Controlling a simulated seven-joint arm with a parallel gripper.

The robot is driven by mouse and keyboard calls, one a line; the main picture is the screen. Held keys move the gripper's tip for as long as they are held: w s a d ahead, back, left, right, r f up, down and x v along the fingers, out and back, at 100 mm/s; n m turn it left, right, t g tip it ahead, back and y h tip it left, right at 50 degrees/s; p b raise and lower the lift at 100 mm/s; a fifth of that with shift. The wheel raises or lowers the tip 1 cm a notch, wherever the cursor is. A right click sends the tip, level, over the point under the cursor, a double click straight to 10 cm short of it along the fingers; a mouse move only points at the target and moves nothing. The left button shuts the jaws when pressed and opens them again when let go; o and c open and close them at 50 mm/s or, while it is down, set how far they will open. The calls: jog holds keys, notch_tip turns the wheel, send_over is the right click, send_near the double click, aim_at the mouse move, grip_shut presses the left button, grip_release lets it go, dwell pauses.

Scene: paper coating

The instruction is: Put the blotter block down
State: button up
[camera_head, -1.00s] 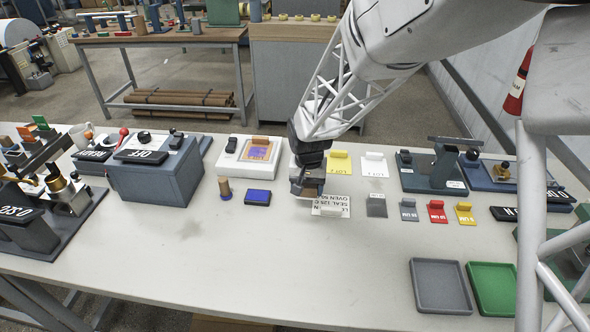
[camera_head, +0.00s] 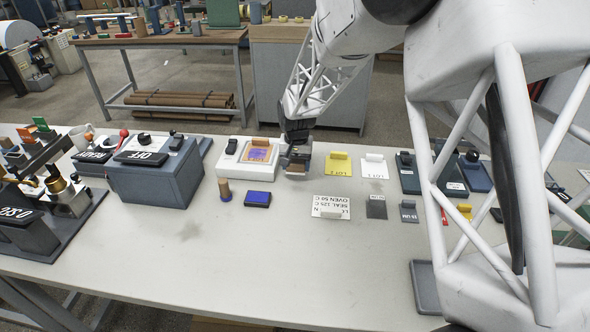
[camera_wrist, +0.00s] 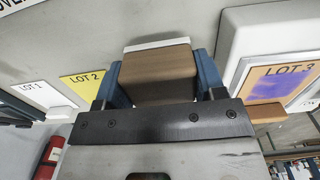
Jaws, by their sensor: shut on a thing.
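The blotter block (camera_wrist: 158,75) is a brown wooden block with a white layer along its far face. My gripper (camera_wrist: 160,88) is shut on it, with a blue finger on each side. In the head view my gripper (camera_head: 297,160) is at the back of the bench, between the LOT 3 stand and the yellow LOT 2 card. A little of the block (camera_head: 295,173) shows below it there. I cannot tell whether the block touches the bench.
The white stand (camera_head: 232,165) with the LOT 3 card (camera_wrist: 275,90) is close on one side. The yellow LOT 2 card (camera_head: 340,168) is on the other. A printed white card (camera_head: 331,203), a blue pad (camera_head: 258,198) and a wooden-topped peg (camera_head: 225,190) lie nearer the front. The bench front is clear.

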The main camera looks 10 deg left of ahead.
aim_at(295, 176)
jog(key=shift+w+a, duration=0.15)
jog(key=shift+w, duration=0.2)
jog(key=shift+w+a+f, duration=0.1)
jog(key=shift+w+a, duration=0.05)
jog(key=shift+w, duration=0.3)
jog(key=shift+f, duration=1.7)
jog(key=shift+f, duration=0.1)
jog(key=o, duration=1)
jog(key=shift+c, duration=0.2)
notch_tip(295, 176, up, 12)
jog(key=shift+r, duration=0.1)
